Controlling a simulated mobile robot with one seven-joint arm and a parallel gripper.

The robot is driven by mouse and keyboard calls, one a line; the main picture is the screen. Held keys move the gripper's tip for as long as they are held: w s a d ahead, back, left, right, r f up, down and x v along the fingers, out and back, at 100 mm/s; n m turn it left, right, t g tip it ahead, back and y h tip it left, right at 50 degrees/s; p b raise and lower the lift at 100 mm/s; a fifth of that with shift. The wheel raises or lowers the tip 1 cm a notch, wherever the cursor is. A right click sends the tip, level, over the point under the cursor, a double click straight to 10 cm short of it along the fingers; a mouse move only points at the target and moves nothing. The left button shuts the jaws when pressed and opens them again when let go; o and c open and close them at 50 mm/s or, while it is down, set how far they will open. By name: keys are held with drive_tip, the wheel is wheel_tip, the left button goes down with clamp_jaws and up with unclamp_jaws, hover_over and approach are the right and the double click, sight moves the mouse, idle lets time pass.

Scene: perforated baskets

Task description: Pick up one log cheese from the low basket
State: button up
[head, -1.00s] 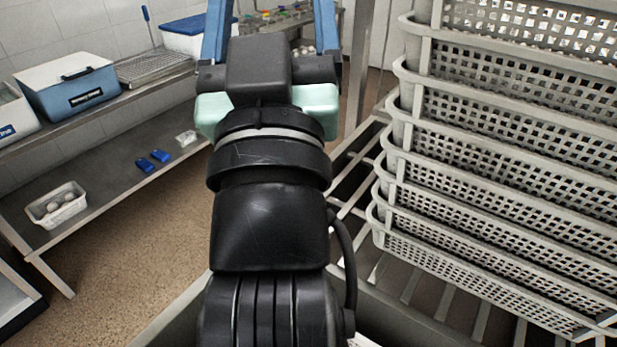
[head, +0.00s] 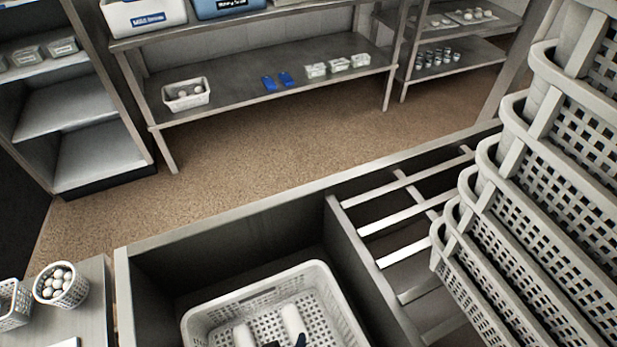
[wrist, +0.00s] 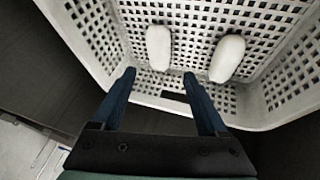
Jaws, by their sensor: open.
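The low basket (head: 338,300), white and perforated, sits inside a dark-walled bay at the bottom of the head view. Two white log cheeses lie in it, a left one (head: 243,335) and a right one (head: 293,322). In the wrist view the basket (wrist: 82,45) fills the top, with the left log cheese (wrist: 158,47) and the right log cheese (wrist: 227,58) apart on its floor. My gripper (wrist: 159,75) is open and empty, its blue fingers pointing into the basket. The left cheese appears between and beyond the fingertips; the right one is outside the right finger.
A tall stack of perforated baskets (head: 550,190) stands at the right beside a slatted rack (head: 395,215). A small basket of round white cheeses (head: 62,285) stands at lower left. Shelves with a white tub (head: 186,93) and blue packs (head: 278,80) line the back. Floor between is clear.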

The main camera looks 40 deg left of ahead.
sight(293, 326)
drive_tip(key=b+x, duration=0.2)
drive_tip(key=x, duration=1)
drive_tip(key=shift+w+a+f+b, duration=0.1)
drive_tip(key=shift+a+b, duration=0.1)
drive_tip(key=shift+b, duration=0.1)
clamp_jaws()
